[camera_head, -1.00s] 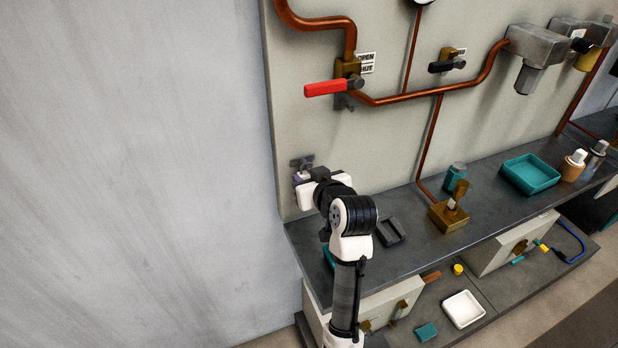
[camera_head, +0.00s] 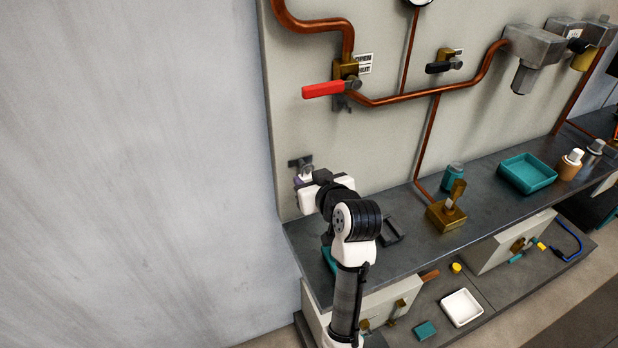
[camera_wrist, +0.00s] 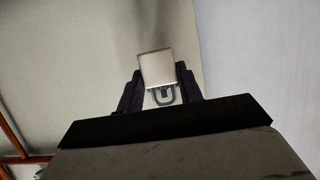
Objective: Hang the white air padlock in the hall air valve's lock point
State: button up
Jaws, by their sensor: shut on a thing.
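My gripper (camera_head: 301,180) is at the wall panel's lower left. It is shut on the white padlock (camera_wrist: 156,68), whose body and grey shackle (camera_wrist: 162,97) show between the fingers in the wrist view. I cannot tell whether the shackle touches the bracket. A valve with a red handle (camera_head: 323,89) sits higher up beside an OPEN/SHUT plate (camera_head: 364,64). A dark tab (camera_head: 342,102) shows under it, partly hidden by the handle.
A black-handled valve (camera_head: 444,67) and copper pipes (camera_head: 400,99) are on the panel to the right. Bare wall lies left.

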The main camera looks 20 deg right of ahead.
jog(key=shift+s, duration=0.6)
jog(key=shift+s, duration=0.15)
jog(key=shift+s, duration=0.9)
jog(key=o, duration=0.4)
jog(key=c, duration=0.3)
